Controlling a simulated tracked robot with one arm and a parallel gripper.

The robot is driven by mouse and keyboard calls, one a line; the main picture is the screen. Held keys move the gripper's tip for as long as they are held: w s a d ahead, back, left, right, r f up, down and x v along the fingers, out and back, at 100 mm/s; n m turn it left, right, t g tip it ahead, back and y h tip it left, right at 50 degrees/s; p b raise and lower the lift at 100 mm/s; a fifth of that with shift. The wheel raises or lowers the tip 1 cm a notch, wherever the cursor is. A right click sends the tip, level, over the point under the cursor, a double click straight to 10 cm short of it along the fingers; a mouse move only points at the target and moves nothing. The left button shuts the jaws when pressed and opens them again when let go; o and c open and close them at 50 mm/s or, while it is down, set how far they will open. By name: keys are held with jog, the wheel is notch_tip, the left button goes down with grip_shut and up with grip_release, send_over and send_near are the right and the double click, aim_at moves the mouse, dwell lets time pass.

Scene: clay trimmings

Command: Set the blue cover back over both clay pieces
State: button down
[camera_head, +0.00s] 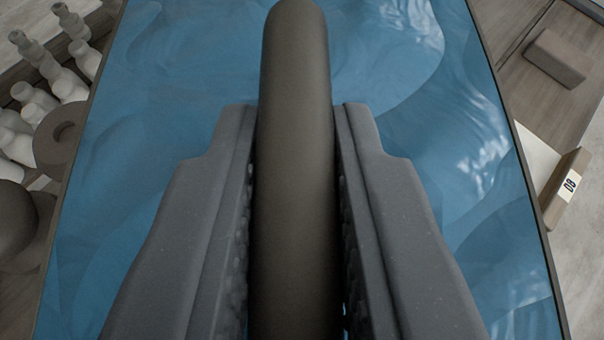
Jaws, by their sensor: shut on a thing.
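The blue cover (450,120) fills most of the view below my gripper. It is a translucent, glossy, rippled sheet in a thin dark frame. My gripper (296,130) is shut on a dark, rounded bar (293,100), which looks like the cover's handle and stands between the two grey fingers. Vague darker curves show through the blue sheet, but I cannot tell any clay piece there for certain. The lower edge of the cover is out of view, and my fingers hide its middle.
At the left, outside the frame, stand several pale bottle-like shapes (45,75) and dark rounded objects (20,220).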

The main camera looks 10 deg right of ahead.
jog(key=shift+f, duration=1.05)
jog(key=c, duration=1.4)
grip_release()
jog(key=shift+o, duration=0.2)
jog(key=shift+s+a+r, duration=0.1)
jog(key=shift+s+r, duration=0.25)
jog(key=shift+r, duration=0.05)
jog(key=v, duration=1.1)
jog(key=shift+s, duration=0.15)
